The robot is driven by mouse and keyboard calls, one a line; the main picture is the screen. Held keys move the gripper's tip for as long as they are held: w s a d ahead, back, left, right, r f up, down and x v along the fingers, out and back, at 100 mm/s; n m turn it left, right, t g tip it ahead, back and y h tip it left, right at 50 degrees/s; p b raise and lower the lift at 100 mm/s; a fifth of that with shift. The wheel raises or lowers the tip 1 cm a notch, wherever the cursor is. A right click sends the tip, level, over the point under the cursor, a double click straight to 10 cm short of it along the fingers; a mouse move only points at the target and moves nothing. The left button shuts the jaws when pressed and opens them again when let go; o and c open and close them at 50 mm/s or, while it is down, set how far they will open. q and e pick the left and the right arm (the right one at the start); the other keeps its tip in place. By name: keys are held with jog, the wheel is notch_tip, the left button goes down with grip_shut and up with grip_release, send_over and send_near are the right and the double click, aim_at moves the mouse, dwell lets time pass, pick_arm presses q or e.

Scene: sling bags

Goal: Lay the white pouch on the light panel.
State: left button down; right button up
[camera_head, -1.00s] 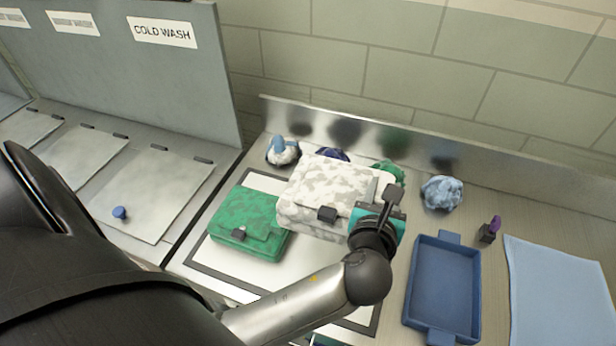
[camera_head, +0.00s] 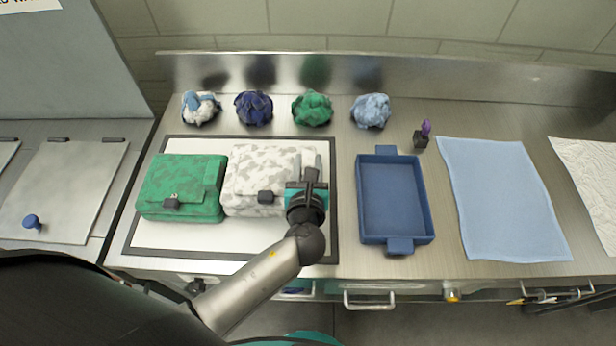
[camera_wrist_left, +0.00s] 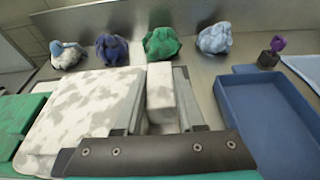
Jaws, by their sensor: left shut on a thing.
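The white pouch (camera_head: 264,179), mottled with grey and with a dark buckle, is over the right part of the light panel (camera_head: 180,237), which has a dark border. It looks level and appears to rest on the panel, though its underside is hidden. My left gripper (camera_head: 312,177) is at the pouch's right end. In the left wrist view the left gripper (camera_wrist_left: 160,98) has its fingers on either side of a narrow white end section of the white pouch (camera_wrist_left: 85,112). My right gripper is not in view.
A green pouch (camera_head: 182,187) lies on the panel's left part, close beside the white one. Several crumpled cloths, including a navy one (camera_head: 253,107), line the back. A blue tray (camera_head: 428,208), a small purple-topped item (camera_head: 424,134) and a light blue cloth (camera_head: 505,195) are to the right.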

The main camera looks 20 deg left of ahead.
pick_arm(q)
jog(key=shift+f+b, duration=0.75)
jog(key=shift+f, duration=1.4)
jog(key=c, duration=0.5)
grip_release()
jog(key=shift+s, duration=0.1)
jog(key=v, duration=1.2)
jog(key=shift+p, duration=0.35)
